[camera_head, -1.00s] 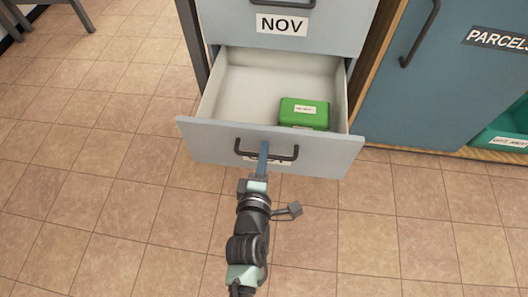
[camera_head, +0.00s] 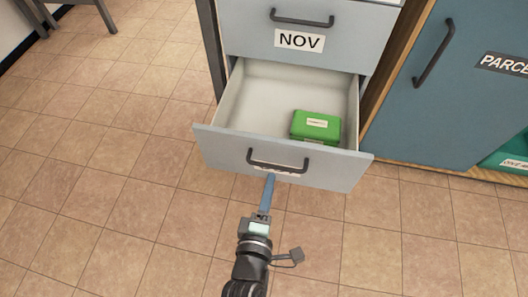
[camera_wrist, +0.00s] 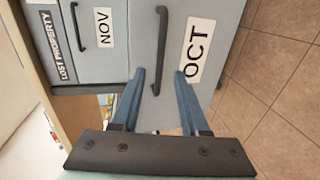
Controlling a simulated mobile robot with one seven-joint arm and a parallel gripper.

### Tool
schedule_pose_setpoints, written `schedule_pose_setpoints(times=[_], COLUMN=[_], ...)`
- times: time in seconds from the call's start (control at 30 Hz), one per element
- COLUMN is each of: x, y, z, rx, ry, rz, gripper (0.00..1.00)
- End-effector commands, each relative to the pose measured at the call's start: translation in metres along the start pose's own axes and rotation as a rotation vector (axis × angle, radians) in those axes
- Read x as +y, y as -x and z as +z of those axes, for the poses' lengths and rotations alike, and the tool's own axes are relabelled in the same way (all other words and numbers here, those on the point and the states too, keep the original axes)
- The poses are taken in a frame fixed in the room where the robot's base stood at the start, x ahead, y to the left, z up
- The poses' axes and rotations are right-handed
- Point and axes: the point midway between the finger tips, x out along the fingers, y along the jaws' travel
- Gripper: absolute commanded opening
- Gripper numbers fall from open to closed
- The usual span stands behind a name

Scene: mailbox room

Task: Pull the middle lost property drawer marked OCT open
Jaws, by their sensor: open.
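The OCT drawer (camera_head: 222,146) stands pulled out below the NOV drawer (camera_head: 345,45) in the head view. Its dark bar handle (camera_head: 278,163) is on the front, and a green box (camera_head: 316,126) with a white label lies inside at the right. In the wrist view the OCT label (camera_wrist: 197,52) is plain beside the handle (camera_wrist: 160,50). My gripper (camera_wrist: 158,80) is open, its blue fingers on either side of the handle's lower end in that picture. In the head view my gripper (camera_head: 269,180) is just in front of the handle. Contact cannot be told.
A blue cupboard door (camera_head: 440,100) marked PARCELS stands to the right, with a green bin (camera_head: 512,150) at its lower right. A chair (camera_head: 70,8) is at the back left. The tiled floor (camera_head: 100,200) is clear around the drawer.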

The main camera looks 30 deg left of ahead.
Motion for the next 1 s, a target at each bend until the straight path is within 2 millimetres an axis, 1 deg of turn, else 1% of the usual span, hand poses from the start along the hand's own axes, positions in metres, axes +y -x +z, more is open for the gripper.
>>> schedule_pose_setpoints(times=[0.03,0.1,0.2,0.33,0.5,1.0], x=[0.003,0.002,0.002,0.001,0.001,0.0], y=[0.012,0.025,0.04,0.052,0.058,0.058], z=[0.0,0.001,0.0,0.0,0.0,0.0], rx=[-0.002,-0.002,-0.002,-0.001,0.0,0.0], ry=[-0.002,-0.001,-0.001,-0.001,-0.001,0.0], rz=[-0.004,-0.004,-0.003,-0.001,0.001,0.001], gripper=[0.45,0.45,0.45,0.45,0.45,0.45])
